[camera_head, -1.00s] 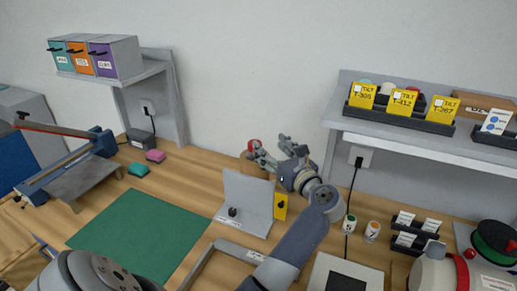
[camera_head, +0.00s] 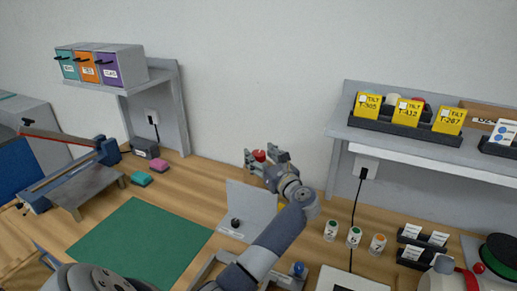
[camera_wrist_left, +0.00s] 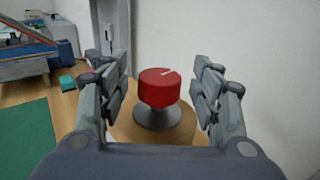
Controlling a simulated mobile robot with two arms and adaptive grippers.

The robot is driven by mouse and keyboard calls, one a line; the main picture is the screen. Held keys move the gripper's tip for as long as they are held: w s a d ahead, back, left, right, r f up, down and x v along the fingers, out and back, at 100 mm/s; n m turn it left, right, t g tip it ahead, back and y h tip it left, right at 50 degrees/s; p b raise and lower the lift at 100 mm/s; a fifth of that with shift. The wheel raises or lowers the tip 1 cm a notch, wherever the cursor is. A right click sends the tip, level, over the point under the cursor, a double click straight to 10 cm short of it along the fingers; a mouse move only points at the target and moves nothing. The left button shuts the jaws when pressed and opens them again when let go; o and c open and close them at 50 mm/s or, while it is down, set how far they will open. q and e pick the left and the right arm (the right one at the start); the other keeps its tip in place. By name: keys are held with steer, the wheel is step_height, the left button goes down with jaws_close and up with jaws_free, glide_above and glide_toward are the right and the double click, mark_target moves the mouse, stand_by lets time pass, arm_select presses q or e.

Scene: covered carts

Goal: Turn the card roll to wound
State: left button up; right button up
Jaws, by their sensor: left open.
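The card roll shows in the left wrist view as a round tan top (camera_wrist_left: 122,128) under a red knob (camera_wrist_left: 159,88) on a dark grey flared stem. A white line on the knob points toward the upper right. In the head view the red knob (camera_head: 259,156) shows between the fingers; the roll's body is hidden. My left gripper (camera_head: 267,157) is open, with its fingers on both sides of the knob and visible gaps in the left wrist view (camera_wrist_left: 161,95). My right gripper is not in view.
A grey upright plate (camera_head: 250,205) with a black knob stands in front of the gripper. A green mat (camera_head: 140,240) lies to the left. Several small cups, including one white cup (camera_head: 331,231), stand to the right. A shelf (camera_head: 420,150) overhangs the right side. The wall is close behind.

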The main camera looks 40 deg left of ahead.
arm_select(q)
steer(key=shift+x, duration=0.9)
steer(key=shift+c, duration=0.4)
steer(key=c, duration=1)
steer(key=shift+m+t+h+p, duration=0.3)
steer(key=shift+m+t+h, duration=0.3)
steer(key=shift+t, duration=0.4)
steer(key=o, duration=1.1)
